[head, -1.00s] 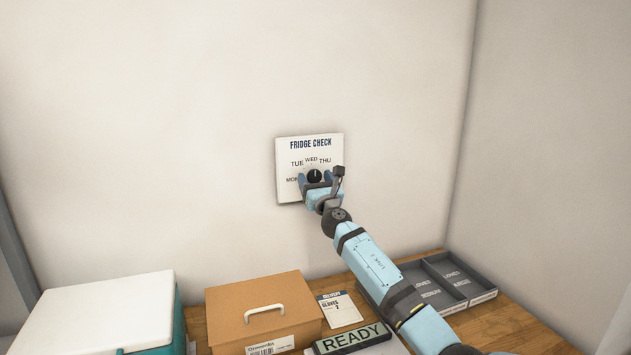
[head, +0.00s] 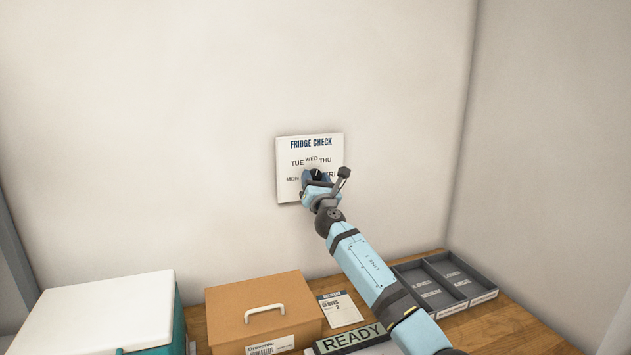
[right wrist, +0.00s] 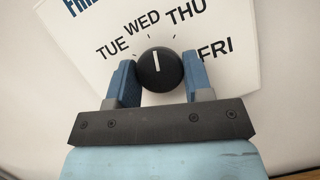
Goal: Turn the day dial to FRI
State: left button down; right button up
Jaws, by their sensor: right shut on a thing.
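The day dial is a round black knob (right wrist: 160,69) with a white pointer line, on a white FRIDGE CHECK plate (head: 291,151) on the wall. The day names run in an arc around it. In the right wrist view, the pointer stands between WED and THU, and FRI (right wrist: 215,48) lies to the knob's right. My right gripper (right wrist: 160,82) has one blue finger on each side of the knob and is shut on it. In the head view this gripper (head: 317,177) covers part of the plate's lower half. My left gripper is not in view.
On the wooden counter (head: 509,322) below stand a white-lidded teal cooler (head: 105,308), a brown box with a handle (head: 262,292), a delivery card (head: 339,308), a READY sign (head: 352,339) and grey divided trays (head: 449,280). The wall around the plate is clear.

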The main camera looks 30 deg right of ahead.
jog(key=m+g+h, duration=0.1)
jog(key=m, duration=0.2)
jog(key=m+g+h, duration=0.1)
jog(key=m, duration=0.2)
jog(key=shift+a+m, duration=0.15)
jog(key=shift+m, duration=0.15)
jog(key=m+g, duration=0.1)
jog(key=m, duration=0.1)
jog(key=m+h+p, duration=0.1)
jog(key=m, duration=0.1)
jog(key=shift+a+r+m+g+h, duration=0.1)
jog(key=shift+m+g+h, duration=0.2)
jog(key=shift+g, duration=0.1)
jog(key=m+g, duration=0.1)
jog(key=m, duration=0.2)
jog(key=shift+r+p, duration=0.15)
jog(key=shift+p, duration=0.25)
jog(key=m+g+p, duration=0.1)
jog(key=m, duration=0.2)
jog(key=shift+r+p, duration=0.1)
jog(key=shift+p, duration=0.2)
jog(key=shift+m+g+y+p, duration=0.5)
jog(key=shift+m+g+p, duration=0.1)
jog(key=shift+m, duration=0.8)
jog(key=o, duration=0.9)
